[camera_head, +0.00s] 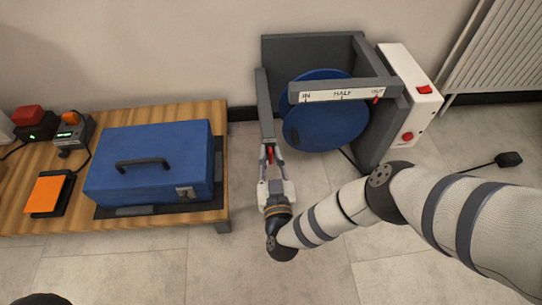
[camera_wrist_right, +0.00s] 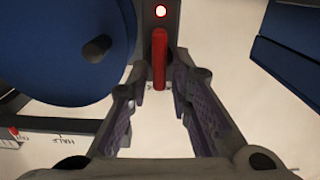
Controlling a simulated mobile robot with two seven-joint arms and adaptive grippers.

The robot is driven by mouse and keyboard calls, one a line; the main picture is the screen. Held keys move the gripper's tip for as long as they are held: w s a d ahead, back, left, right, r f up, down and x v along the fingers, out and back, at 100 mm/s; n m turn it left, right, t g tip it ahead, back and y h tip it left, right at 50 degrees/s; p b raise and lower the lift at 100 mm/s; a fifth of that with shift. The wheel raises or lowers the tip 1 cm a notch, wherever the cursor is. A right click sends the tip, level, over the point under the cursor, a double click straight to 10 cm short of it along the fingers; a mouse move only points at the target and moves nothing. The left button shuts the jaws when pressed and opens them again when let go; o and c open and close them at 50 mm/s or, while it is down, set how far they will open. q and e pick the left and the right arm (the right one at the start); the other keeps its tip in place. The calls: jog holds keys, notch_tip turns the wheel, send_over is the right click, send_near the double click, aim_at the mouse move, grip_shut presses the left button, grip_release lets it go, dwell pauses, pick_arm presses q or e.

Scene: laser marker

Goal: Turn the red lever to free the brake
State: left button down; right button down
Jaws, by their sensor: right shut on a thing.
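The red lever (camera_head: 270,153) sits on the end of the grey frame's left post (camera_head: 264,105). In the right wrist view the red lever (camera_wrist_right: 159,60) stands upright in the picture, between my finger pads. My right gripper (camera_head: 270,163) is shut on it; it also shows in the right wrist view (camera_wrist_right: 160,75). The blue disc (camera_head: 325,115) is within the frame. A red pointer (camera_head: 376,99) stands at OUT on the white scale (camera_head: 335,95). My left gripper is not seen.
A wooden table (camera_head: 216,140) at left carries a closed blue case (camera_head: 150,165), an orange pad (camera_head: 46,194) and small devices. A white box (camera_head: 412,95) with red buttons is on the frame's right. Floor is open in front.

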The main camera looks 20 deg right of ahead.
jog(key=n, duration=0.5)
jog(key=f+n, duration=0.1)
jog(key=n, duration=0.5)
jog(key=a+n, duration=0.1)
jog(key=n, duration=0.5)
jog(key=shift+w+f, duration=0.15)
jog(key=shift+f, duration=0.05)
jog(key=shift+n, duration=0.4)
jog(key=c, duration=1.7)
grip_release()
jog(key=shift+d, duration=0.1)
